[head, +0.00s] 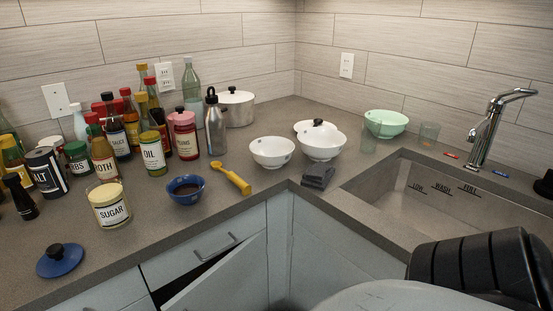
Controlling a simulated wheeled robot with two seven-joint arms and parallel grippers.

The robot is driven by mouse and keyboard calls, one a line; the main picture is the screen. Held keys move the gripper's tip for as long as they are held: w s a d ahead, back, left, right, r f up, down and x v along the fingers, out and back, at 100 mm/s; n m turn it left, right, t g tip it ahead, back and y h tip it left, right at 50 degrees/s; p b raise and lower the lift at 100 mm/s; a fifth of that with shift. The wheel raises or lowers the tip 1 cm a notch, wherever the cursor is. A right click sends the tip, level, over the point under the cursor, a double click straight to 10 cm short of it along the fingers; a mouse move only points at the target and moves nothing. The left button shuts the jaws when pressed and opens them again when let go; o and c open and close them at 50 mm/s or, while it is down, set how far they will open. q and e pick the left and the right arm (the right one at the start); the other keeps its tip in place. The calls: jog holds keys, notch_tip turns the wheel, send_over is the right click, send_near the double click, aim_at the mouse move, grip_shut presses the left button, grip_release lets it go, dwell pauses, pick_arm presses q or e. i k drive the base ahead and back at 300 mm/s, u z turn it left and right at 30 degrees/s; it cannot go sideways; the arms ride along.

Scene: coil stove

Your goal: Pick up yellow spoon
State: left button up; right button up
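The yellow spoon (232,178) lies on the grey counter near its front edge, in the middle of the head view. It sits just right of a small dark blue bowl (186,190) and left of a white bowl (271,152), apart from both. No gripper is near it. A black ribbed part and a pale rounded part of my own arm show at the bottom right, but no gripper fingers are visible there. My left gripper is not in view.
Several bottles and jars crowd the counter at left, with a sugar jar (109,205) in front. A steel bottle (215,123) stands behind the spoon. A dark folded cloth (318,177) lies to the right, before the sink (430,195). A cabinet door (218,282) hangs ajar below.

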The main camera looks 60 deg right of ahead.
aim_at(243, 185)
jog(key=z, duration=1.45)
